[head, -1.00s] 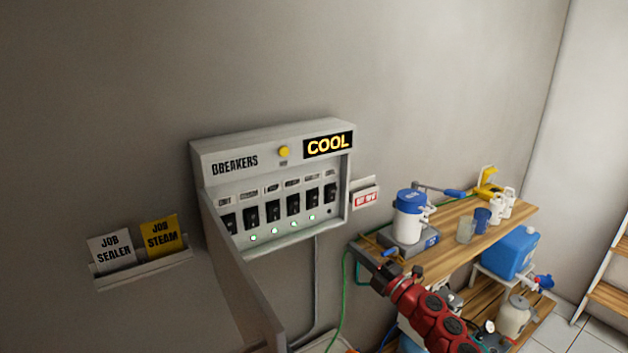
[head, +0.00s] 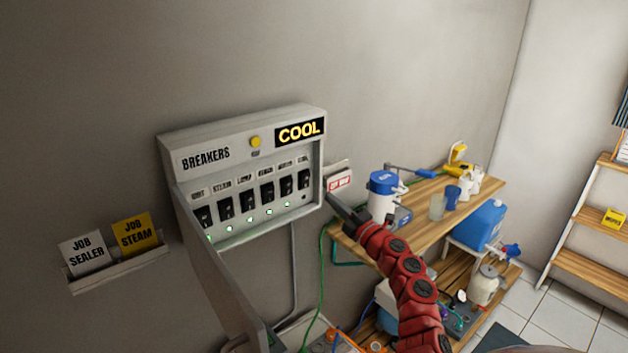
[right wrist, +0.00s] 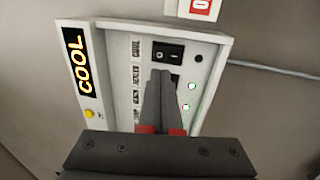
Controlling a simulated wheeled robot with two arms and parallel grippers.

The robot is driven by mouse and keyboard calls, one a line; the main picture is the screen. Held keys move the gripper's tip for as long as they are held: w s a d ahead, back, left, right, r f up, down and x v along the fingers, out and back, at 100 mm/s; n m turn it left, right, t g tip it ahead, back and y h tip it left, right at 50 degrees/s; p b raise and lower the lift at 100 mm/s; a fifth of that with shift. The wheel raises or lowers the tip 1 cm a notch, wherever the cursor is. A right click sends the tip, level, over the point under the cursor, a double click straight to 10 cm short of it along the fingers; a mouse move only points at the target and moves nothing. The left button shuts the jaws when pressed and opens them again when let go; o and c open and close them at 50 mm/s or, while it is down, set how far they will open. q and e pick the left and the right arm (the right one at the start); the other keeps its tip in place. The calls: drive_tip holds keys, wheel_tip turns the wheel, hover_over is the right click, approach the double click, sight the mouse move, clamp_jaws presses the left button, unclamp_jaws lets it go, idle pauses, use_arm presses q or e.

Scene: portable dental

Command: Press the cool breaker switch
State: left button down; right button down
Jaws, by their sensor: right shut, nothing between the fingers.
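The grey breaker box (head: 180,141) hangs on the wall, with a lit yellow COOL sign (head: 300,131) at its upper right. A row of black switches runs across it; the rightmost switch (head: 304,179) is in line with a dark indicator, while the other indicators are lit. That end switch also shows in the right wrist view (right wrist: 168,53); its small label is hard to read. My right gripper (head: 333,200) is shut and empty. In the right wrist view its fingertips (right wrist: 160,73) appear in front of the neighbouring switch, partly hiding it; contact cannot be told. My left gripper is out of view.
The box's open door (head: 222,285) sticks out at the left. A card holder (head: 120,272) is on the wall. A wooden bench (head: 425,215) with a blue-lidded canister (head: 383,200) stands right of the box, near my right arm.

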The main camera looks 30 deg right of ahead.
sight(307, 178)
drive_tip(key=p+x, duration=0.2)
drive_tip(key=x, duration=0.5)
drive_tip(key=shift+w+r, duration=0.2)
drive_tip(key=shift+w, duration=0.05)
drive_tip(key=shift+w+f, duration=0.1)
drive_tip(key=shift+w, duration=0.45)
